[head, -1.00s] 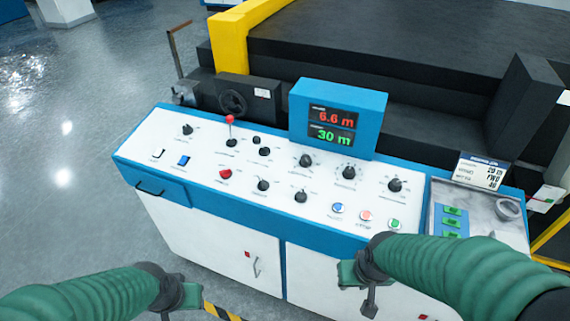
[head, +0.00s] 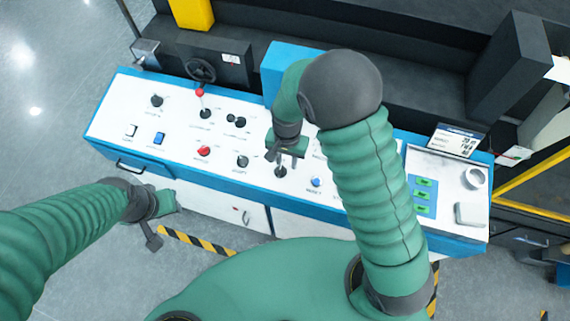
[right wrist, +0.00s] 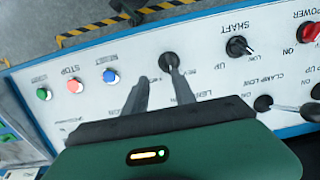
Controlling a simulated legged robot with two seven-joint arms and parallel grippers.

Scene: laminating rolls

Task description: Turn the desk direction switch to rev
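The desk direction switch appears to be the small black knob (head: 280,171) left of the blue button on the white desk panel. In the right wrist view the black knob (right wrist: 168,60) is just beyond my fingertips; small, partly hidden lettering beside it is hard to read. My right gripper (head: 285,150) is over the panel, pointing down. In the right wrist view its two dark fingers (right wrist: 160,78) are apart, with one tip close to the knob; I cannot tell whether it touches. My left gripper (head: 155,215) hangs in front of the desk, its finger gap unclear.
Other knobs, including the SHAFT knob (right wrist: 238,47), and a red-topped lever (head: 200,93) are near on the panel. A blue button (head: 316,182) is right of the switch. The blue display box (head: 283,63) stands behind, partly hidden by my right arm.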

